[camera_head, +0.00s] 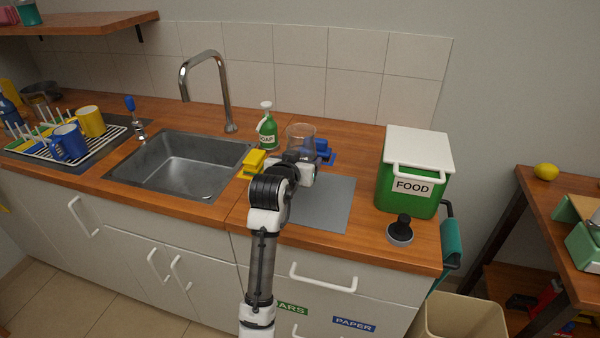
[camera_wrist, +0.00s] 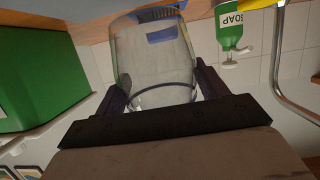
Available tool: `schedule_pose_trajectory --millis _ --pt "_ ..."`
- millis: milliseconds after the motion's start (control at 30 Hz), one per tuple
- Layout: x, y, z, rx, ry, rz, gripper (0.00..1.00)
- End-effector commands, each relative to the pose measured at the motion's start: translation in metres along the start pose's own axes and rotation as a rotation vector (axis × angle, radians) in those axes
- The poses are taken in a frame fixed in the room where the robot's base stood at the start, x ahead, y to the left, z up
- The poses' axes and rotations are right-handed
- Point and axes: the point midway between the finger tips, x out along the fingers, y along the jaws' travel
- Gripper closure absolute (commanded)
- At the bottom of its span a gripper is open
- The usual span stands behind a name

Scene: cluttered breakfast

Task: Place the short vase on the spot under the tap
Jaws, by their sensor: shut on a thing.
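The short vase (camera_head: 300,137) is clear glass and stands out against the tiles above the right counter in the head view. My gripper (camera_head: 303,165) is shut on it, with a dark finger on each side. In the wrist view the vase (camera_wrist: 155,60) fills the space between the fingers of my gripper (camera_wrist: 162,88). From these views I cannot tell whether its base touches the counter. The chrome tap (camera_head: 222,85) arches over the back of the grey sink (camera_head: 180,165), left of my gripper. The sink's basin is empty.
A blue object (camera_head: 324,150) is just behind my gripper. The green FOOD bin (camera_head: 408,187) and a black-handled item (camera_head: 400,230) are right. A dish rack (camera_head: 85,150) holds mugs left.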

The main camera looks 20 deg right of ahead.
Motion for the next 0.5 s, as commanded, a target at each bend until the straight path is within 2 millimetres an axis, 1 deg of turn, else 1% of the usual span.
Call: schedule_pose_trajectory --millis 167,300,400,500 --pt "0.003 0.000 0.010 0.000 0.001 0.000 0.78" --pt "0.009 0.000 0.029 -0.001 0.000 0.001 0.78" --pt "0.012 -0.001 0.039 -0.001 0.002 0.000 0.78" --pt "0.013 -0.001 0.039 0.002 0.004 0.000 0.78"
